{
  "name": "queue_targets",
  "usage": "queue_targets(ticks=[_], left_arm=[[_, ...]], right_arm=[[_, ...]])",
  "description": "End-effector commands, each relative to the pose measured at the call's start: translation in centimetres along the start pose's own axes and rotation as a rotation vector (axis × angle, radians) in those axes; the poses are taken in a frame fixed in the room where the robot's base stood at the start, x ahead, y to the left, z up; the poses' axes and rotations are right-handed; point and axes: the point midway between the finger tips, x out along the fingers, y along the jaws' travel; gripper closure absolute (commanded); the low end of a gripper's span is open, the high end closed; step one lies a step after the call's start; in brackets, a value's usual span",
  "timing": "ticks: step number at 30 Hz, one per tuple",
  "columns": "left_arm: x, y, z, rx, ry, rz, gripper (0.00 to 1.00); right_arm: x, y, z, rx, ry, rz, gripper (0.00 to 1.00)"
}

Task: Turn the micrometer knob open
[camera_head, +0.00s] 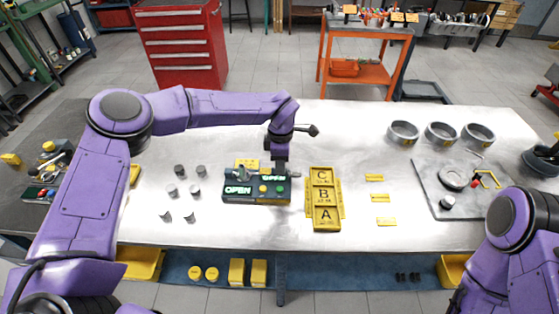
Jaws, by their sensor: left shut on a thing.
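A black box (232,197) with green lit OPEN readouts stands on the metal bench, left of centre. A small grey micrometer (243,173) sits along its back edge, partly hidden. My left gripper (280,170) reaches down onto the right part of the box and is shut at the micrometer's knob end. The knob itself is hidden by the fingers. Green and yellow buttons show on the box front below the gripper. Part of my right arm shows at the lower right, but its gripper does not show.
A yellow tray marked C, B, A (325,220) stands just right of the box. Several small grey cylinders (172,190) stand to its left. Three metal rings (404,133) and a grey plate (432,196) with parts lie at right.

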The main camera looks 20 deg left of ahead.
Motion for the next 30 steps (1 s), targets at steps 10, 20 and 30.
queue_targets(ticks=[10,20,30], left_arm=[[0.41,-0.34,0.09,0.042,0.002,-0.009,1.0],[0.44,-0.38,0.09,0.041,0.002,-0.01,0.5],[-0.03,-0.13,-0.05,0.036,0.001,-0.003,0.44]], right_arm=[[-0.09,0.01,-0.04,0.0,0.0,0.0,0.57],[-0.08,0.01,-0.04,0.0,0.0,0.0,0.57],[0.04,0.0,0.02,0.0,0.0,0.0,0.57]])
